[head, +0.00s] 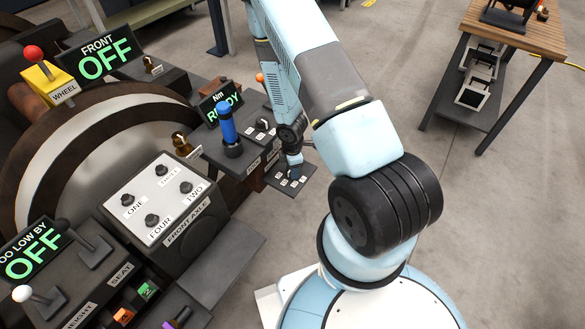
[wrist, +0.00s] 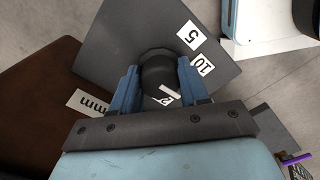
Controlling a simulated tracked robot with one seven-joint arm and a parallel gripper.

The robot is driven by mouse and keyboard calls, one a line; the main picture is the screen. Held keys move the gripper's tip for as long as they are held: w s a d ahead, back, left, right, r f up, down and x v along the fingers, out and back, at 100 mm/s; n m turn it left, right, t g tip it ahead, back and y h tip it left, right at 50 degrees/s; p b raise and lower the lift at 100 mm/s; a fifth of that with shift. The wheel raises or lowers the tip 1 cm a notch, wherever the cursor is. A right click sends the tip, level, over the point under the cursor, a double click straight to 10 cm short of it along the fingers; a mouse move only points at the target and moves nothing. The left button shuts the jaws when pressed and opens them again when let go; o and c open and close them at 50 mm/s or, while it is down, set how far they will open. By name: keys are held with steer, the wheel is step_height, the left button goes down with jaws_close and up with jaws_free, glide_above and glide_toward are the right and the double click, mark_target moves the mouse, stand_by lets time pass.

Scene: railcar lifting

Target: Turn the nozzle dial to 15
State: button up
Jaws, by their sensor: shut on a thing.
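The nozzle dial is a round black knob (wrist: 157,66) on a dark grey plate (wrist: 115,35) in the wrist view. My gripper (wrist: 158,78) is shut on it, with one blue finger on each side. A white pointer line (wrist: 170,90) on the knob slants down-right toward the right finger. White labels 5 (wrist: 191,36) and 10 (wrist: 202,65) show at the right. Another label starting with 2 (wrist: 163,101) is partly covered by my gripper. No 15 can be read. In the head view my gripper (head: 293,162) is at the labelled plate (head: 278,182), hiding the knob.
A blue-handled lever (head: 227,125) and a small display (head: 220,103) stand just left of my gripper. The FRONT AXLE button panel (head: 158,201) is farther left. A wooden-topped bench (head: 530,35) stands at the upper right. Open floor lies between.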

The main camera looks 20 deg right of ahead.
steer(key=shift+w+m, duration=0.2)
steer(key=shift+m, duration=1)
steer(key=shift+d, duration=0.1)
steer(key=o, duration=1)
steer(key=shift+s, duration=0.1)
steer(key=shift+o, duration=0.2)
steer(key=shift+r, duration=0.15)
step_height(320, 180, up, 13)
steer(key=shift+r, duration=0.2)
